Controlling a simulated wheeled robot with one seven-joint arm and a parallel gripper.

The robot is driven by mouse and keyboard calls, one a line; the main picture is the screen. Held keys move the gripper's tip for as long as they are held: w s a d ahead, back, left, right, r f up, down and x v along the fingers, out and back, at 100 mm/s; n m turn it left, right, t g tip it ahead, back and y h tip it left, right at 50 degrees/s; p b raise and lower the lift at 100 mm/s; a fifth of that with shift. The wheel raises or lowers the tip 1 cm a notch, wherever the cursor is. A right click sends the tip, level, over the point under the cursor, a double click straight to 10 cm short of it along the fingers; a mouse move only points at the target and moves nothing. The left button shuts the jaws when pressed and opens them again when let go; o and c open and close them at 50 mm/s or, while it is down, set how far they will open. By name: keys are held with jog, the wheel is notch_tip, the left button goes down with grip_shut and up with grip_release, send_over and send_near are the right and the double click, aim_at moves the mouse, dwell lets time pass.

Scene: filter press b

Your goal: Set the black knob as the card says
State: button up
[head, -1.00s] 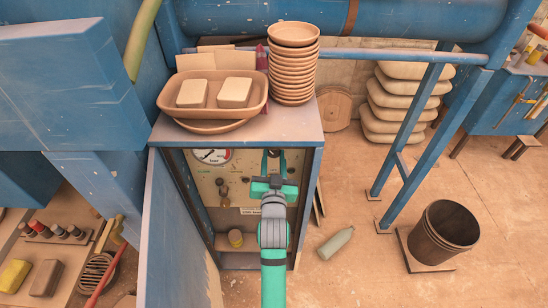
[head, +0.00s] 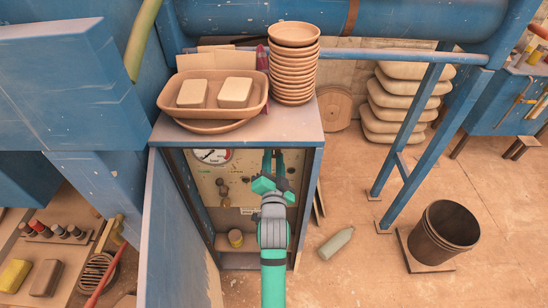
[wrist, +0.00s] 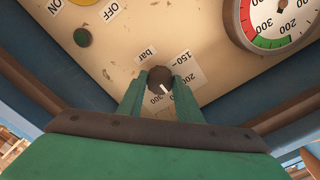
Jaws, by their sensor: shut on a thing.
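The black knob (wrist: 159,78) is a small dark round knob with a white pointer mark, on the cream panel in the wrist view. The mark points down and slightly right in that picture. My gripper (wrist: 162,82) is shut on it, one green finger on each side. In the head view my gripper (head: 273,163) reaches into the open cabinet and hides the knob. I cannot tell which label is the card.
A pressure gauge (wrist: 271,20) with green and red bands sits beside the knob; it also shows in the head view (head: 212,156). Stacked bowls (head: 294,65) stand on the cabinet top. The cabinet door (head: 178,235) hangs open at left.

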dwell(0.4)
jog(key=o, duration=1)
jog(key=shift+o, duration=0.2)
jog(key=s, duration=1.1)
jog(key=shift+w, duration=0.1)
jog(key=s+f+n+g, duration=0.1)
jog(key=s+f+n, duration=0.1)
jog(key=s+f, duration=0.6)
jog(key=s+f+n, duration=0.3)
jog(key=s, duration=0.8)
jog(key=s+n+g, duration=0.1)
jog(key=s+n, duration=0.3)
jog(key=s, duration=1.4)
jog(key=shift+g, duration=0.3)
